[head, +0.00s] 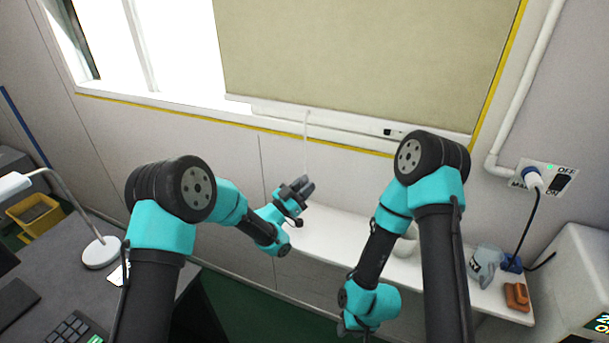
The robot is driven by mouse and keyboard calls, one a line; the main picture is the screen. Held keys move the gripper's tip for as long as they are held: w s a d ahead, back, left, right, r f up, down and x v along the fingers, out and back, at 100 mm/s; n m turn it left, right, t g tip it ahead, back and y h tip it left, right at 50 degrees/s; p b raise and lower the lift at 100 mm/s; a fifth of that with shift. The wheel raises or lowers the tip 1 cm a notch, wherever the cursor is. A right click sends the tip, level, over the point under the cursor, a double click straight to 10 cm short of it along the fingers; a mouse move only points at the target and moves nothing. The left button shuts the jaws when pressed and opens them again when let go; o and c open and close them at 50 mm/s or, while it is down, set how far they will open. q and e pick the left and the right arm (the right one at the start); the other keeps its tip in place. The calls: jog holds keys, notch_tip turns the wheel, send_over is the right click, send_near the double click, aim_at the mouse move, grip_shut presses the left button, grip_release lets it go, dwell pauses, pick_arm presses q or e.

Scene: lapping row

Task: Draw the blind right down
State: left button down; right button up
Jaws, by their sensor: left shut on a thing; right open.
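The beige blind (360,55) hangs over the right part of the window, and its pale bottom bar (430,131) is level with the sill area. A thin white cord (306,145) hangs from near the middle of the bar. My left gripper (303,187) is shut on the lower end of the cord, below the bar. My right gripper (356,328) is low in the view, away from the blind and open; its fingers are partly hidden by its own wrist.
A white shelf (335,232) runs below the window, holding a grey-blue item (486,264) and an orange-brown block (517,296). A socket panel (545,178) is on the right wall. A desk with a lamp (100,251) stands at left. The left window part (175,45) is uncovered.

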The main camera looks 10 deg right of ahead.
pick_arm(q)
jog(key=shift+f, duration=0.1)
jog(key=c, duration=0.9)
grip_release()
jog(key=shift+s+a+f, duration=0.25)
jog(key=shift+a, duration=0.25)
jog(key=s+a, duration=0.2)
jog(key=a, duration=0.2)
jog(key=s+a, duration=0.2)
jog(key=a, duration=0.2)
jog(key=s+a, duration=0.2)
jog(key=a, duration=0.2)
jog(key=shift+s+f, duration=0.15)
jog(key=shift+f, duration=0.15)
